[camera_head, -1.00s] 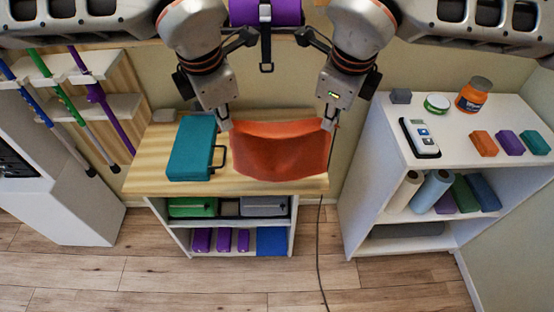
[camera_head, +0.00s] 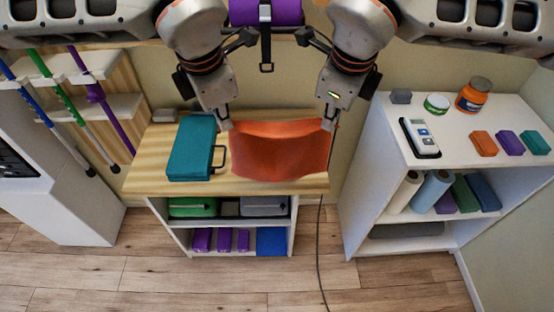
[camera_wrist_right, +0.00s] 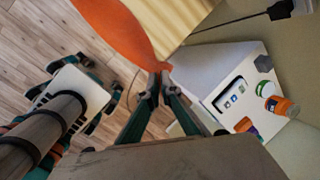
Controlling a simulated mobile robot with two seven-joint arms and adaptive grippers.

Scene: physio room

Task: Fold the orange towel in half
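The orange towel (camera_head: 280,152) hangs between my two grippers over the right part of the wooden table top (camera_head: 215,186). Its upper edge sags between the two held corners and its lower part reaches the table's front area. My left gripper (camera_head: 227,124) is shut on the towel's upper left corner. My right gripper (camera_head: 327,124) is shut on the upper right corner. In the right wrist view the fingertips (camera_wrist_right: 160,73) pinch the gathered end of the towel (camera_wrist_right: 118,28). I cannot tell how much of the towel touches the table.
A teal case (camera_head: 190,148) with a dark handle lies just left of the towel. A small grey block (camera_head: 165,116) sits at the back left. A white shelf unit (camera_head: 383,135) stands right of the table, holding a bottle (camera_head: 474,95) and several blocks. A black cable (camera_head: 319,235) hangs beside the table.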

